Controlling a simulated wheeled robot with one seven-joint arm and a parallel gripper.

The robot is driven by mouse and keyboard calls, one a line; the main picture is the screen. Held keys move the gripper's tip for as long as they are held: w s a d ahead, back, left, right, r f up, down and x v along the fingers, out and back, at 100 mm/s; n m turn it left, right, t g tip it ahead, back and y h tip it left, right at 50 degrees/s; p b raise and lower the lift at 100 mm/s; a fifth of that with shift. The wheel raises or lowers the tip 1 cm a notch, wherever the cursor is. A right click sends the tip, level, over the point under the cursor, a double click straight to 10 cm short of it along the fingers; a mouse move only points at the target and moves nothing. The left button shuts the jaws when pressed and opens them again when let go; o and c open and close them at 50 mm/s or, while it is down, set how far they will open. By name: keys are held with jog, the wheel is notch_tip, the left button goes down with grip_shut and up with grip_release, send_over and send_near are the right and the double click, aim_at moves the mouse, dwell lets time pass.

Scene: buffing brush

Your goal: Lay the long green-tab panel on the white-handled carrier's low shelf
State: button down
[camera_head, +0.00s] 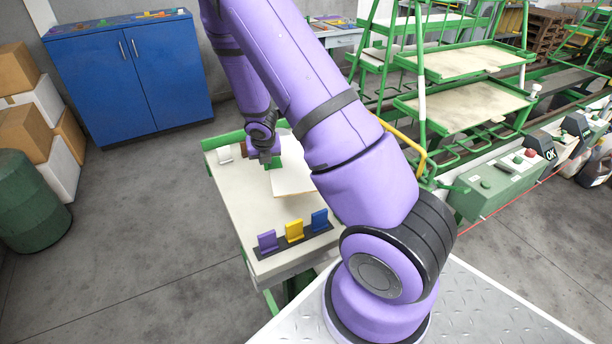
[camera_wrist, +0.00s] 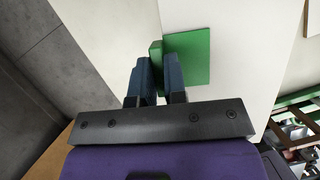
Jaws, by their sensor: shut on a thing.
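The long pale panel (camera_head: 292,181) with the green tab (camera_head: 274,160) is at the cream work table (camera_head: 226,188), partly hidden behind my arm. In the wrist view the panel (camera_wrist: 232,50) spans the upper middle, with a green square base and a thin upright green tab (camera_wrist: 155,52) on it. My gripper (camera_wrist: 160,66) is shut on the upright tab, one dark blue finger on each side. My gripper (camera_head: 266,157) is also in the head view, over the table. The green-framed carrier at right has a white grip (camera_head: 421,85) and a low shelf (camera_head: 467,106) with bare surface.
A dark strip with purple (camera_head: 268,240), yellow (camera_head: 294,231) and blue (camera_head: 319,220) tabs lies at the table's near end. A yellow rail (camera_head: 408,140) and a green control box (camera_head: 497,187) stand near the carrier.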

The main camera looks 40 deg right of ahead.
aim_at(270, 188)
jog(key=shift+s+d+r+n+y, duration=0.1)
jog(key=shift+s+n+y, duration=0.15)
jog(key=shift+n, duration=0.3)
jog(key=shift+s+d+r+n+y, duration=0.15)
jog(key=shift+s+n, duration=0.2)
jog(key=shift+n, duration=0.2)
jog(key=shift+s+a+f+n+t, duration=0.1)
jog(key=shift+s+n+t, duration=0.05)
jog(key=shift+n+t, duration=0.15)
jog(key=shift+f, duration=4.9)
jog(key=shift+f, duration=0.1)
jog(key=c, duration=1.2)
grip_release()
jog(key=shift+o, duration=0.2)
